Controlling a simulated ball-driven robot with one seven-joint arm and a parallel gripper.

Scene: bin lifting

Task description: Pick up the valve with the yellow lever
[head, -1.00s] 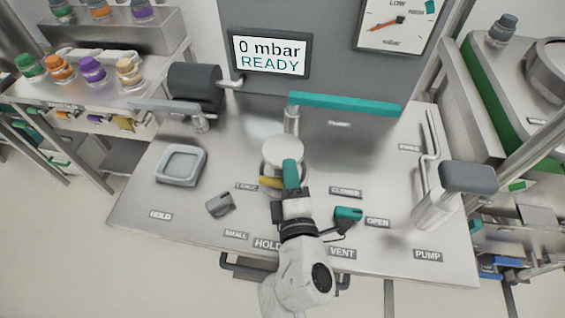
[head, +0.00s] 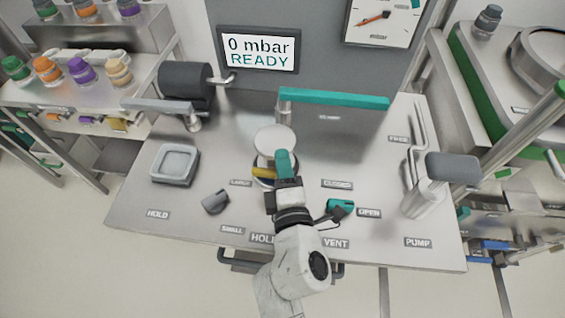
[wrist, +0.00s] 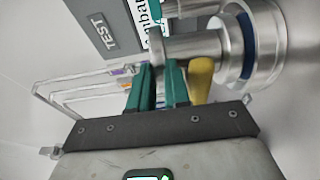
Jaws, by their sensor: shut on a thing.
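The valve has a yellow lever (head: 263,173) that shows just left of my gripper (head: 285,157) in the head view. A pale round cap (head: 275,138) stands behind the fingers. In the wrist view the yellow lever (wrist: 201,79) points down beside my right finger, and the metal valve body (wrist: 195,47) runs right to a wide flange with a blue ring. My teal fingers (wrist: 157,85) are shut on a narrow grey metal part of the valve. The fingers hide much of the grip, and I cannot tell whether the valve is clear of its seat.
A grey lever piece (head: 215,201) and a teal one (head: 341,206) lie to either side on the steel bench (head: 130,195). A square grey tray (head: 175,164) stands left. A teal bar (head: 333,99) crosses behind. A grey-topped post (head: 452,167) stands right.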

